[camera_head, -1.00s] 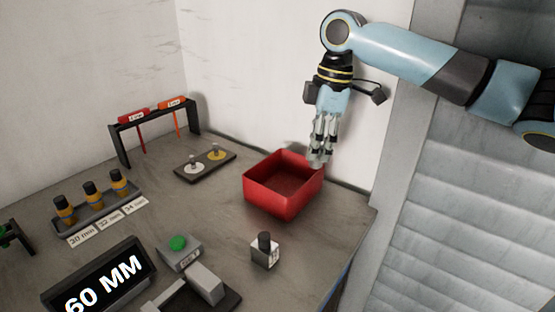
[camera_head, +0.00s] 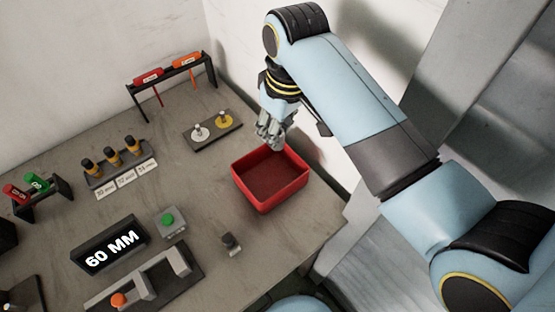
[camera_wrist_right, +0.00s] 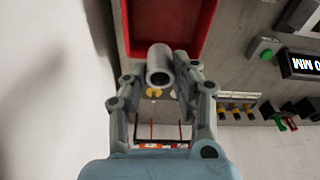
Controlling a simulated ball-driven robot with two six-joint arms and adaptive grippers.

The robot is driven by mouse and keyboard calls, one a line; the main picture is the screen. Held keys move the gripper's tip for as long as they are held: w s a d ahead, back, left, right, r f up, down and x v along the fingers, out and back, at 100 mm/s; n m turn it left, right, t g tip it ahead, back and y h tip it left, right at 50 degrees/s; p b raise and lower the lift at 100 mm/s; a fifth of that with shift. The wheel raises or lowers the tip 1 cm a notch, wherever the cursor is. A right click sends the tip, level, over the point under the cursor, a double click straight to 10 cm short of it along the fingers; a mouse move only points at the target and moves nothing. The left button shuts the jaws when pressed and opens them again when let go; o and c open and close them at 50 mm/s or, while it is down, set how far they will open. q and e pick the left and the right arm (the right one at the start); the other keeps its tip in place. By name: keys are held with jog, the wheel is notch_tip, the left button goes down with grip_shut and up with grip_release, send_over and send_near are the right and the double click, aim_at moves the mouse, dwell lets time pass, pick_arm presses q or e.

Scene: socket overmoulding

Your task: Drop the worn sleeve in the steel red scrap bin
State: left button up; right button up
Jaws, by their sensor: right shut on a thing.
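The red scrap bin (camera_head: 271,205) stands on the bench near its far right edge, open at the top, and its inside looks empty. My right gripper (camera_head: 270,140) is just behind the bin's far rim in the head view. In the right wrist view my right gripper (camera_wrist_right: 161,85) is shut on the worn sleeve (camera_wrist_right: 160,62), a grey hollow cylinder. In the head view the sleeve is hard to tell from the fingers. My left gripper is not in view.
A small plate with two pegs (camera_head: 212,131) lies left of the bin. A small dark-topped block (camera_head: 231,244) stands in front of it. A green button box (camera_head: 170,222), a 60 MM display (camera_head: 110,246) and a tool rack (camera_head: 171,79) stand further left. The wall is close behind my gripper.

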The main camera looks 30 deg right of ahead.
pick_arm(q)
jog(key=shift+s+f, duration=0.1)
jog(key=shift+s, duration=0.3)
pick_arm(e)
notch_tip(320, 180, down, 5)
jog(key=shift+f, duration=0.1)
jog(key=o, duration=0.9)
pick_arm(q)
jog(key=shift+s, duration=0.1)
pick_arm(e)
jog(key=shift+o, duration=0.2)
notch_tip(320, 180, up, 12)
jog(key=s, duration=0.1)
jog(key=shift+s+d, duration=0.2)
jog(key=shift+s, duration=0.2)
